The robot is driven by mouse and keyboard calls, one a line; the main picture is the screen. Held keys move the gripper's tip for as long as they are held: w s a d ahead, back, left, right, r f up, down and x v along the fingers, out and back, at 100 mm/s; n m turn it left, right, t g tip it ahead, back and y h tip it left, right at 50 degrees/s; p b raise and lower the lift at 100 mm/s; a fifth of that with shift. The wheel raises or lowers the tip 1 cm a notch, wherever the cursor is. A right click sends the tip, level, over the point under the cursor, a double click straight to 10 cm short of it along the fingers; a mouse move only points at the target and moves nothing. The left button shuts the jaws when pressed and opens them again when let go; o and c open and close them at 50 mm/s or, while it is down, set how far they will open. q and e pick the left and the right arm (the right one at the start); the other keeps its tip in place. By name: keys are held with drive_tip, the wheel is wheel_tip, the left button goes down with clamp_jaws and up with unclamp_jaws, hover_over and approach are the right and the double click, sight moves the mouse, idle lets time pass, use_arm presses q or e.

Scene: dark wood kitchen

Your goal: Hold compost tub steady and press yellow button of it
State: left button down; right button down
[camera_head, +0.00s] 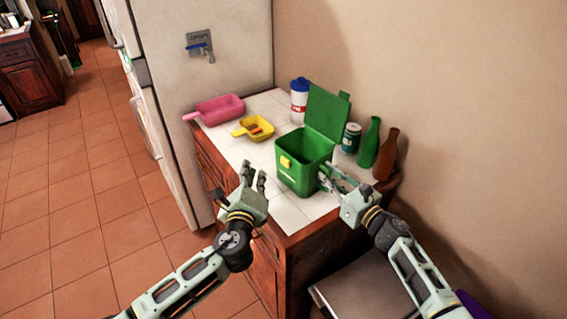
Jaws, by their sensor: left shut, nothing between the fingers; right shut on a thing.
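The green compost tub (291,178) stands upright on the white tiled counter with its green lid (327,114) raised open at the back. Its yellow button (285,162) is on the front face, facing left. My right gripper (325,178) is shut on the tub's right side, near the wall edge; the exact grip is partly hidden. My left gripper (255,176) is shut and empty, in front and to the left of the tub, apart from the button.
A green can (351,137), green bottle (369,143) and brown bottle (386,155) stand right, by the wall.

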drive_tip(key=shift+f, duration=0.1)
drive_tip(key=c, duration=1.8)
unclamp_jaws()
drive_tip(key=shift+o, duration=0.2)
